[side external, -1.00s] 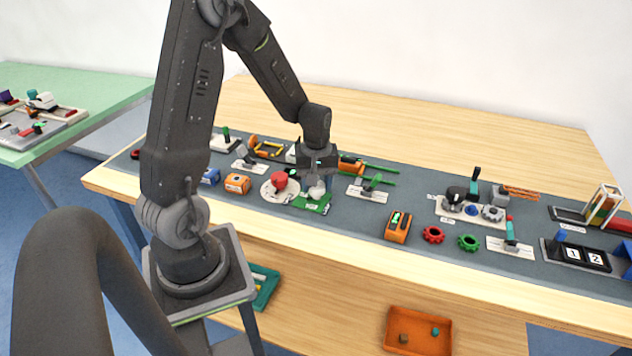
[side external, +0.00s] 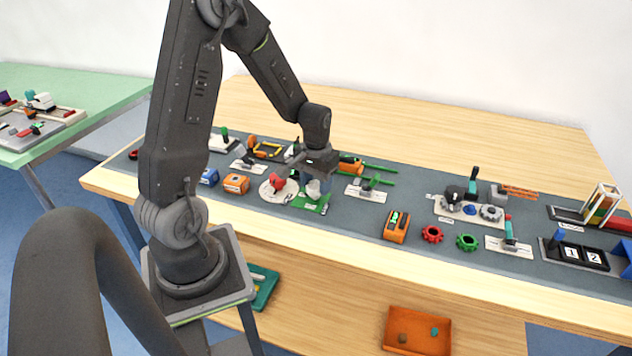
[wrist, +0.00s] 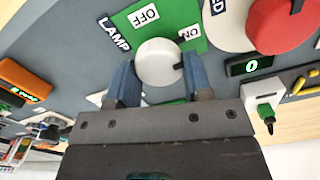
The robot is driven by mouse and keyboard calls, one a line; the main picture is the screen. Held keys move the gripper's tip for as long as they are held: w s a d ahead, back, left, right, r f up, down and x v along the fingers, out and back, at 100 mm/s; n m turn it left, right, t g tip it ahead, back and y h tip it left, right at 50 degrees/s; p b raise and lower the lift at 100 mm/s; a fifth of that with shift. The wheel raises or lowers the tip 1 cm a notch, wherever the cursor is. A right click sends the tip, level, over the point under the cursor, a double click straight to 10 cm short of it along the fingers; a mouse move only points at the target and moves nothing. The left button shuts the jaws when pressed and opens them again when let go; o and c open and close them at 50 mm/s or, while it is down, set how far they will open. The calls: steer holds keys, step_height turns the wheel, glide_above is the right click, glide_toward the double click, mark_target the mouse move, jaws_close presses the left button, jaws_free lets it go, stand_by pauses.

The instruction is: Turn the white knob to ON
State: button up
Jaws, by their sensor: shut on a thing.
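The white knob (wrist: 158,60) sits on a green plate (wrist: 177,17) marked LAMP, OFF and ON. In the wrist view, a black mark on the knob is at its right edge, just below the ON label (wrist: 190,33) rather than on the OFF side. My gripper (wrist: 161,82) is shut on the knob, with one blue finger on each side of it. In the side external view, my gripper (side external: 318,180) comes down from above over the white knob (side external: 313,189) and green plate (side external: 311,205), partly covering them.
A red knob (side external: 278,181) on a round white plate is close on the left. A green-handled lever (side external: 372,183) on a white plate is to the right. An orange device (side external: 397,226) and gears stand further right. An orange tray (side external: 418,331) is below the tabletop.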

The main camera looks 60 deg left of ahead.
mark_target(316, 183)
stand_by(0.5)
steer(key=o, duration=0.9)
steer(key=shift+r, duration=0.1)
step_height(316, 183, up, 14)
steer(key=shift+f, duration=0.15)
steer(key=s+d+r+m+t, duration=0.2)
steer(key=s+d, duration=0.1)
steer(key=d, duration=0.3)
steer(key=s+d+r+m+t, duration=0.1)
steer(key=s+d+r+m, duration=0.1)
steer(key=s+d, duration=0.2)
steer(key=s+d+r+m+t, duration=0.2)
steer(key=s+d+r, duration=0.1)
steer(key=d, duration=0.5)
steer(key=shift+s+d+r+t, duration=0.1)
steer(key=shift+s+d+t, duration=0.2)
steer(key=shift+s, duration=0.25)
